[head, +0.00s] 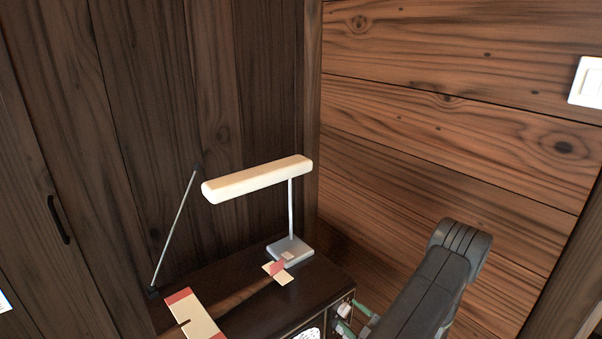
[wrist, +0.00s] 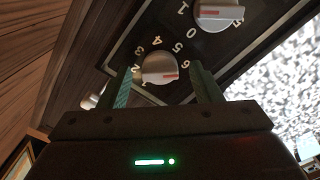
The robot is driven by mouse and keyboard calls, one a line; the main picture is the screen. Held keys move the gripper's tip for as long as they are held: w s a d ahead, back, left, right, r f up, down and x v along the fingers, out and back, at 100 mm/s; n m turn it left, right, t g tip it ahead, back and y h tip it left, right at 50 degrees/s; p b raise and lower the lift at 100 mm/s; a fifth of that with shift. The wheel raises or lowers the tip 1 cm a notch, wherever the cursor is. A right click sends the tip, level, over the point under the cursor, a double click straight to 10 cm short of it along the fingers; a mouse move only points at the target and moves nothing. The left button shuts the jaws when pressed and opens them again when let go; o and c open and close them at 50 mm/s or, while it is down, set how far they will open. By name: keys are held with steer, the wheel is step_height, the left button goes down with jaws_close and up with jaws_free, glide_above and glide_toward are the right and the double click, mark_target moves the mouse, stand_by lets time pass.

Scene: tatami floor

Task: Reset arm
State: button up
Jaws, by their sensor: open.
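My gripper (head: 352,317) is at the front right of a dark box-shaped device (head: 320,285), beside its front panel. In the wrist view my gripper (wrist: 162,68) is open, with its two green fingers apart on either side of a silver knob (wrist: 160,67). The knob has a red mark and numbers around it. I cannot tell whether the fingers touch it. A second silver knob (wrist: 219,14) is further along the panel. In the head view, the knobs are small and partly hidden by my gripper.
A lamp (head: 258,179) with a cream shade stands on the device. A thin antenna (head: 174,230) rises at its left. A cream and red item (head: 193,313) and a small one (head: 279,272) lie on top. A wooden wall (head: 450,130) and white switch (head: 588,82) are right.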

steer(key=shift+s+d, duration=0.1)
steer(key=v, duration=1.3)
steer(key=w+a+n+b, duration=0.8)
steer(key=n+b, duration=0.5)
steer(key=n, duration=0.6)
steer(key=shift+w+n+b, duration=0.3)
steer(key=shift+w+n, duration=0.1)
steer(key=shift+w, duration=0.85)
steer(key=shift+a+r, duration=0.15)
steer(key=shift+r, duration=0.05)
